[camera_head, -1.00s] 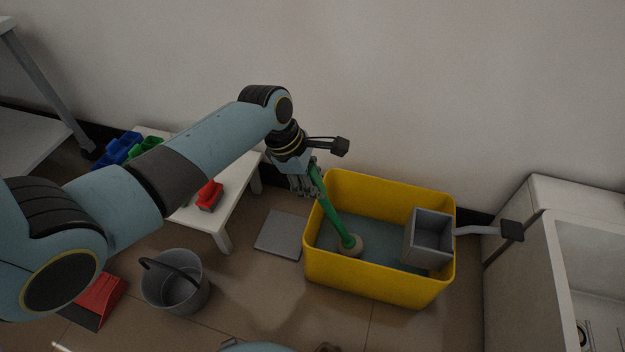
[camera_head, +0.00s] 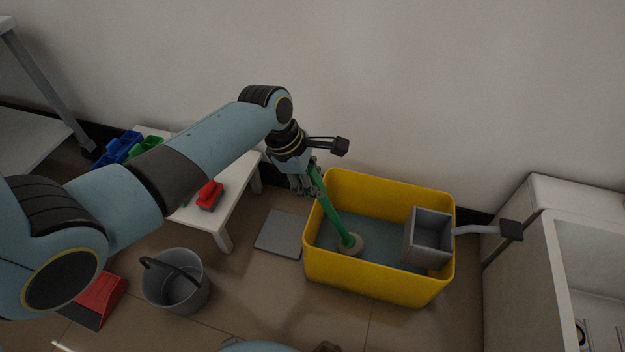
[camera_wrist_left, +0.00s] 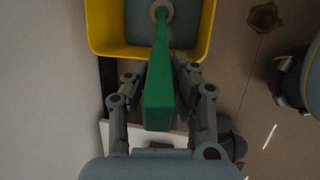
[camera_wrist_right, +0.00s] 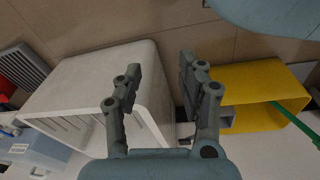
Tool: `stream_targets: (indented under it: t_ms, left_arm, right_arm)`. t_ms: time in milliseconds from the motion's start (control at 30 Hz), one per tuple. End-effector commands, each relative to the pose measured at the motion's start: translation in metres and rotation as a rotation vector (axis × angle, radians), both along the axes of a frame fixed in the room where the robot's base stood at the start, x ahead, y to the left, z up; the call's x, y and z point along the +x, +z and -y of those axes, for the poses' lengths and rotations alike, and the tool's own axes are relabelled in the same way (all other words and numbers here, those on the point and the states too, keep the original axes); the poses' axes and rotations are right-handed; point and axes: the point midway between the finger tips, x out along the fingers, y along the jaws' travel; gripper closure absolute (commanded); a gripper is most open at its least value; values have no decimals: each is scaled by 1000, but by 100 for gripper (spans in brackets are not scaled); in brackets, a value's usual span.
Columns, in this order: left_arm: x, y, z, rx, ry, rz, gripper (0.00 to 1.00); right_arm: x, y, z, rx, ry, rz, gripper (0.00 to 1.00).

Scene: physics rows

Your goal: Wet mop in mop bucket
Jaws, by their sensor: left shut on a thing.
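The yellow mop bucket (camera_head: 375,286) stands on the floor by the wall, with blue-grey water or floor inside and a grey wringer box (camera_head: 428,238) at its right. The mop has a green handle (camera_head: 333,212) and a pale round head (camera_head: 350,245), which is down inside the bucket's left part. The handle leans up and left over the rim. My left gripper (camera_head: 312,178) is shut on the upper handle; the left wrist view shows the green handle (camera_wrist_left: 160,90) between its fingers. My right gripper (camera_wrist_right: 158,85) is open and empty in the right wrist view, with the bucket (camera_wrist_right: 262,85) beyond it.
A grey pail (camera_head: 175,282) and a red dustpan (camera_head: 98,300) stand at the left. A white low table (camera_head: 228,215) holds a red brush (camera_head: 209,195) and blue and green bins (camera_head: 122,148). A white cabinet (camera_head: 520,250) stands right of the bucket. A grey tile (camera_head: 279,234) lies on the floor.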

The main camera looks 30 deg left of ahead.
Motion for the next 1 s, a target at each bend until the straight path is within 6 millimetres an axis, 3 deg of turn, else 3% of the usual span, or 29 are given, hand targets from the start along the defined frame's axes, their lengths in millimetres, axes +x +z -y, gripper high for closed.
stream_targets:
  t_ms: [1000]
  left_arm:
    - [1,32,0,0,0,2,100]
  right_arm:
    - [-48,-76,23,-31,-13,-96,60]
